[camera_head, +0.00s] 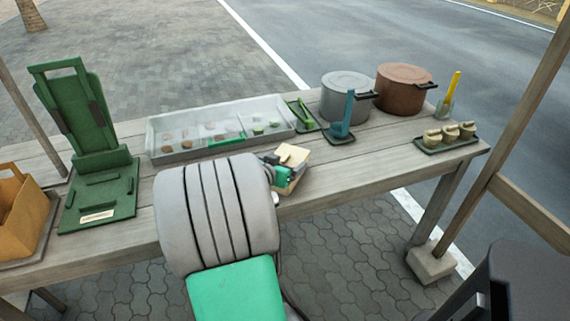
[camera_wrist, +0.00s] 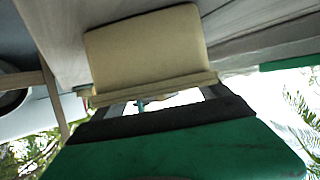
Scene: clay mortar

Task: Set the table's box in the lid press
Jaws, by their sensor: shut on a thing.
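The lid press (camera_head: 105,190) is the green stand on the left part of the table (camera_head: 345,165), with a flat base and a tall panel leaning back. My gripper (camera_head: 282,172) is at the table's front edge, well to the right of the press. It is shut on a cream box (camera_head: 294,153). In the wrist view the box's pale flat face and a thin ledge (camera_wrist: 150,45) show beyond my gripper (camera_wrist: 160,103). My arm hides part of the box in the head view, and its underside is hidden, so I cannot tell whether it touches the table.
A clear tray (camera_head: 178,154) with food pieces lies behind, between press and gripper. An orange-brown carton (camera_head: 22,212) stands left of the press.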

